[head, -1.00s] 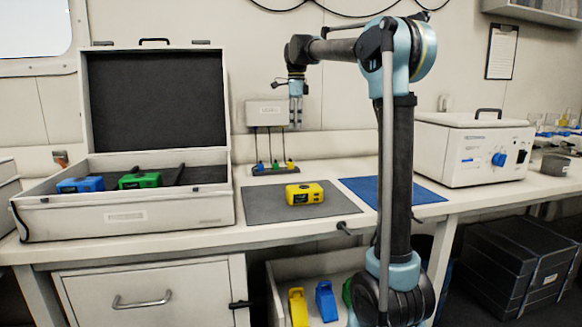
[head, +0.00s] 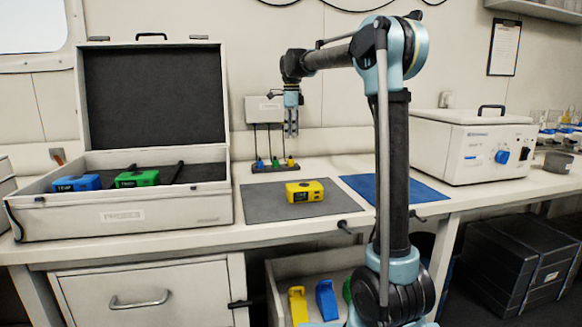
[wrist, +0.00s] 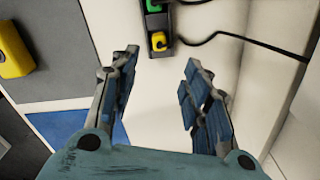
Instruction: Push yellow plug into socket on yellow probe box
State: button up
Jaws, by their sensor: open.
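The yellow probe box (head: 305,191) lies on the grey mat, and part of it shows at the left of the wrist view (wrist: 14,50). The yellow plug (head: 290,162) stands at the right end of a dark holder strip at the back of the bench, with a cable at it. In the wrist view the yellow plug (wrist: 159,41) is beyond the fingertips, near the top, apart from them. My gripper (head: 291,134) points down above the plug strip. In the wrist view my gripper (wrist: 160,58) is open and empty. The box's socket is too small to tell.
Blue (head: 261,164) and green (head: 276,162) plugs share the strip (head: 275,169). An open case (head: 120,215) at left holds blue (head: 77,183) and green (head: 137,178) boxes. A blue mat (head: 395,190) and a white machine (head: 470,148) are at right. The wall is close behind the strip.

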send_over(291, 162)
jog(key=w, duration=0.1)
notch_tip(291, 162, down, 6)
jog(key=shift+w+f, duration=0.1)
jog(key=shift+f, duration=0.05)
jog(key=shift+f, duration=0.1)
jog(key=shift+a+f, duration=0.1)
jog(key=shift+f, duration=2.4)
grip_shut()
